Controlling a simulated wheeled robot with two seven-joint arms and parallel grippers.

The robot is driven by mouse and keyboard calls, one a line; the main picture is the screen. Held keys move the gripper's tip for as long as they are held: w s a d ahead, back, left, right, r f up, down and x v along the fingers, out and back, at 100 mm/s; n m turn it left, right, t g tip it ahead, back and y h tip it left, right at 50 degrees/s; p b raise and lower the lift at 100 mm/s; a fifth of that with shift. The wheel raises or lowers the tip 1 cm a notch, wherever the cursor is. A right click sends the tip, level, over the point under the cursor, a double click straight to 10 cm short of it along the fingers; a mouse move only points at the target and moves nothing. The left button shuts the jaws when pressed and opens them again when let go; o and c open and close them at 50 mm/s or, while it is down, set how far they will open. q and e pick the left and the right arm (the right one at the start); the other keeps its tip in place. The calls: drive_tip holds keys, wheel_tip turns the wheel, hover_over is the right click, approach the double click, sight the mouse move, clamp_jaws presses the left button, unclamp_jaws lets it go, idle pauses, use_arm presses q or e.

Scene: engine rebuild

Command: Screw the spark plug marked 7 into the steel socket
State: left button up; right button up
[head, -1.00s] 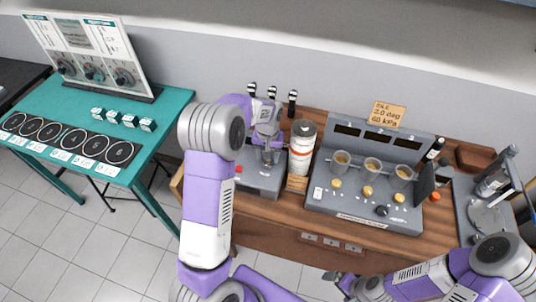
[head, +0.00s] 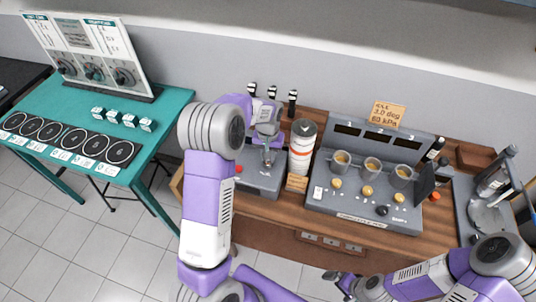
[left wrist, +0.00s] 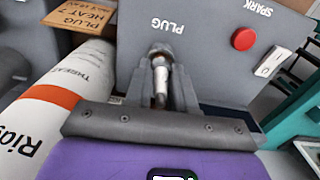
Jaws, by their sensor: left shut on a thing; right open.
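My left gripper (head: 268,158) is over the grey box marked SPARK PLUG. In the left wrist view its fingers (left wrist: 161,88) are shut on a slim metal spark plug (left wrist: 160,80). The plug's far end meets a dark round steel socket (left wrist: 160,50) on the box face. I cannot tell how deep it sits, and no number on it is readable. My right gripper (head: 338,279) is open and empty at the bottom of the head view, in front of the bench.
The grey box (left wrist: 215,60) has a red button (left wrist: 243,39). A white canister with an orange band (head: 302,146) stands close beside it on the right. A grey console (head: 345,198) with three cups is further right. Several black-topped items stand behind my left gripper.

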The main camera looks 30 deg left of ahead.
use_arm(q)
drive_tip(key=m, duration=0.4)
drive_tip(key=shift+m, duration=0.3)
drive_tip(key=m, duration=0.3)
drive_tip(key=m+p, duration=0.1)
drive_tip(key=m, duration=0.3)
drive_tip(key=shift+d+m, duration=0.15)
drive_tip(key=shift+m, duration=0.15)
drive_tip(key=m+p, duration=0.1)
drive_tip(key=m, duration=0.3)
drive_tip(key=shift+m, duration=0.3)
drive_tip(key=o, duration=0.9)
